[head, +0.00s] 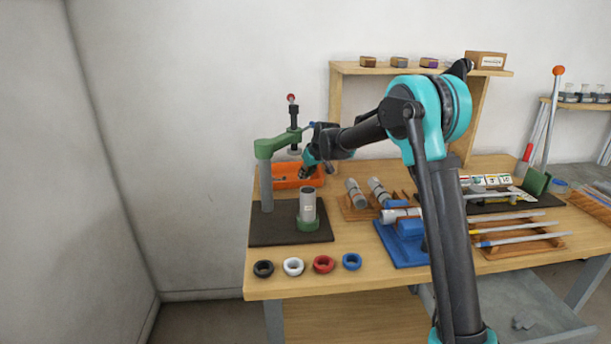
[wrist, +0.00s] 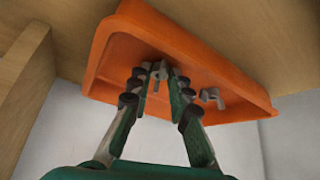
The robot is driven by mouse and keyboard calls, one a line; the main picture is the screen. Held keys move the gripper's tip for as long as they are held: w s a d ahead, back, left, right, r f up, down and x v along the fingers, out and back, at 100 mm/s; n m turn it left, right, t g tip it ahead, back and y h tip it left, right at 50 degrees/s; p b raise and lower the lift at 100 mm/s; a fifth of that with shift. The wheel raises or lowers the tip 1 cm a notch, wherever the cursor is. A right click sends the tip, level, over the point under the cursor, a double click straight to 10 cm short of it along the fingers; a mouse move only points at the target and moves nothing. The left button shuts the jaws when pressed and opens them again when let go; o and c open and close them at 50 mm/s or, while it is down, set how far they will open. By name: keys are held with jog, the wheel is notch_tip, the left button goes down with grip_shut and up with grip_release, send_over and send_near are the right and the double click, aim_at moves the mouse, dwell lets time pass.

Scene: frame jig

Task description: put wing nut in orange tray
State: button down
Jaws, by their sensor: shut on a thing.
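The orange tray (head: 283,183) stands at the back left of the workbench, and it fills the top of the wrist view (wrist: 225,75). My gripper (head: 305,173) is at the tray. In the wrist view its fingertips (wrist: 155,76) are in front of the tray's inside and are shut on a small grey wing nut (wrist: 158,70). I cannot tell whether this nut touches the tray floor. A second grey wing nut (wrist: 212,97) lies in the tray, to the right of the fingers. Both nuts are too small to make out in the head view.
A green-armed press (head: 278,146) stands close to the tray, with a grey cylinder (head: 308,206) on its dark base. Grey cylinders on a wooden rack (head: 356,193) are right of the tray. Several coloured rings, including a red one (head: 324,264), line the front edge.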

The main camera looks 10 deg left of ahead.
jog(key=shift+f, duration=0.1)
jog(key=c, duration=1.4)
grip_release()
jog(key=v, duration=1.2)
jog(key=shift+a, duration=0.1)
